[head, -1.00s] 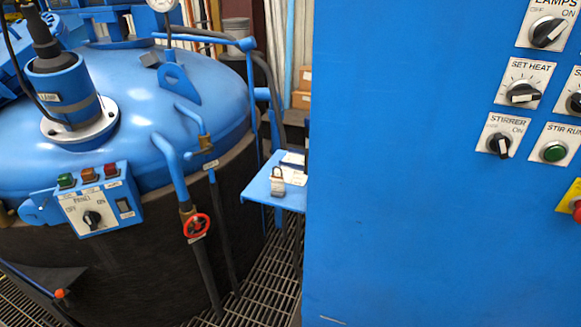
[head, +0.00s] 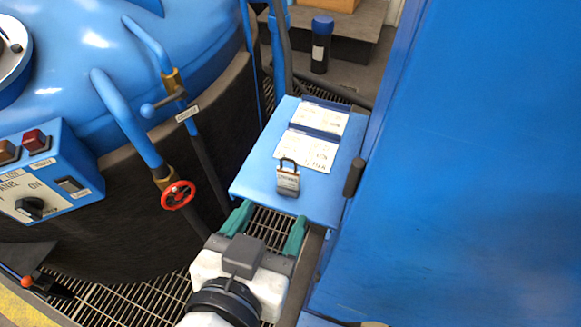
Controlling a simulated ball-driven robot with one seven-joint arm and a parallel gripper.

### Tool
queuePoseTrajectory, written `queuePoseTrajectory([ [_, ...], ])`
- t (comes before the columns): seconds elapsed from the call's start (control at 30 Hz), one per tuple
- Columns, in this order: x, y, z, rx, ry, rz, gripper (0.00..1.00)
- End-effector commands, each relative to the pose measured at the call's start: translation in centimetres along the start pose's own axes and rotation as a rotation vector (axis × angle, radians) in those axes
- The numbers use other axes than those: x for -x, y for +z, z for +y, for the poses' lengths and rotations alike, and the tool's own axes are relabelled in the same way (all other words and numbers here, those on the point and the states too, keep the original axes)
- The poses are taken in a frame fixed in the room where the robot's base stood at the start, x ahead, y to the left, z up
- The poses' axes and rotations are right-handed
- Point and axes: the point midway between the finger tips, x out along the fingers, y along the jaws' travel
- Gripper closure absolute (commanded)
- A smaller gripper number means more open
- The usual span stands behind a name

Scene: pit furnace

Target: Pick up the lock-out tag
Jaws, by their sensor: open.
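A small padlock-shaped piece (head: 288,181) with a dark shackle and a pale printed label stands near the front edge of a blue shelf (head: 258,172). Two white printed cards lie behind it, a near card (head: 306,150) and a far card (head: 320,118), each with a dark blue strip along its far edge. I cannot tell for certain which of these is the lock-out tag; the print is too small to read. My gripper (head: 274,211) has green fingers spread apart, empty, just short of the shelf's front edge and the padlock-shaped piece.
A blue cabinet wall (head: 470,170) closes off the right, with a dark handle (head: 354,177) beside the shelf. The furnace (head: 120,200) with a red valve wheel (head: 178,195) stands left. A dark capped cylinder (head: 321,45) is behind the shelf.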

Motion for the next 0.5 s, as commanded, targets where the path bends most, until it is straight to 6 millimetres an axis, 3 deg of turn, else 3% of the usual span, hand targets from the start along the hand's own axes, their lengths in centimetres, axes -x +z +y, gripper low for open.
queuePoseTrajectory([
  [0.1, -1.8, 0.0, 0.1, 0.003, 0.004, -0.001, 0.32],
  [0.37, -3.7, 0.0, 0.0, 0.003, 0.003, -0.002, 0.32],
  [0.5, -5.7, 0.0, -0.1, 0.005, 0.005, -0.003, 0.32],
])
